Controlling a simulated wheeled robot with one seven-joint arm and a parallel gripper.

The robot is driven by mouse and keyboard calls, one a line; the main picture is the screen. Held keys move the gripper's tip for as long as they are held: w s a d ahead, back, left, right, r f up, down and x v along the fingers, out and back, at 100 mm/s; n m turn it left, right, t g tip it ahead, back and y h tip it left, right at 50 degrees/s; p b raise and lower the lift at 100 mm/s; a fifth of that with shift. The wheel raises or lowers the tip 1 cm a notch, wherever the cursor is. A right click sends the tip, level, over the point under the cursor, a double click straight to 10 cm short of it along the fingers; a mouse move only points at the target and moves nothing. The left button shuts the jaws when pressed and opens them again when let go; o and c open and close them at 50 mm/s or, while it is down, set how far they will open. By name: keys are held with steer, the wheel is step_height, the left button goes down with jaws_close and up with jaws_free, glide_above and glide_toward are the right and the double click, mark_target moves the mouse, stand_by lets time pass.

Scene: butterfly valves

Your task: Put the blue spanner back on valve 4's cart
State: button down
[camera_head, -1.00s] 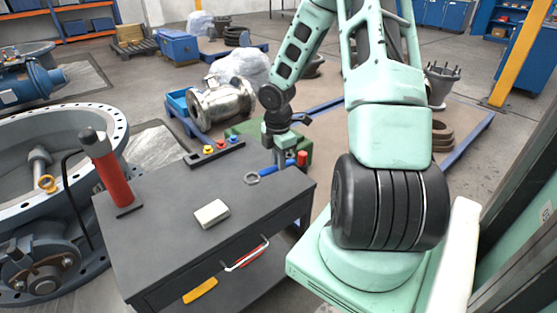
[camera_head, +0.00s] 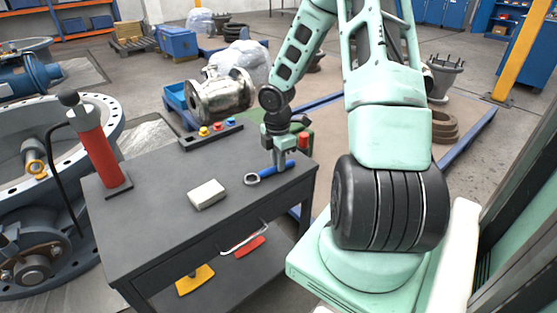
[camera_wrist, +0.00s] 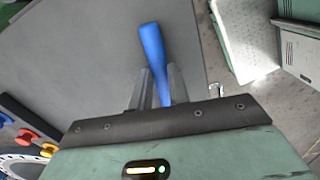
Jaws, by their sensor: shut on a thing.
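My gripper (camera_head: 281,168) points down over the cart and is shut on the spanner's blue handle. In the wrist view the blue handle (camera_wrist: 154,52) passes between the two fingers (camera_wrist: 157,88) and reaches out over the grey top. The spanner looks at or very near the cart surface; I cannot tell whether it touches. No valve number is readable.
A red cylinder (camera_head: 97,155) on a base, a white block (camera_head: 207,194) and a button strip (camera_head: 211,135) are on the cart. A red-topped item (camera_head: 303,141) is close beside my gripper. A large grey flanged valve body (camera_head: 20,215) stands at left.

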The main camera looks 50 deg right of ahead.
steer(key=c, duration=1.3)
jaws_free()
steer(key=shift+f, duration=0.15)
steer(key=shift+o, duration=0.2)
step_height(320, 180, up, 18)
steer(key=p, duration=0.6)
steer(key=shift+a+f+p, duration=0.15)
steer(key=shift+f+p, duration=0.1)
steer(key=shift+p, duration=0.05)
steer(key=shift+w, duration=0.1)
steer(key=a+r+m+p, duration=0.15)
steer(key=a+r, duration=0.25)
steer(key=a, duration=0.7)
steer(key=a+r+m+p, duration=0.1)
steer(key=a+r+p, duration=0.2)
steer(key=a, duration=0.8)
steer(key=s+a+r+m+p, duration=0.2)
steer(key=s+a+r, duration=0.2)
steer(key=s+a, duration=0.4)
steer(key=s+a+r+m+p, duration=0.1)
steer(key=s+a+r+p, duration=0.2)
steer(key=s+a, duration=0.5)
steer(key=shift+a+r+m+y, duration=0.35)
steer(key=shift+a+r+y, duration=0.1)
steer(key=shift+a, duration=0.55)
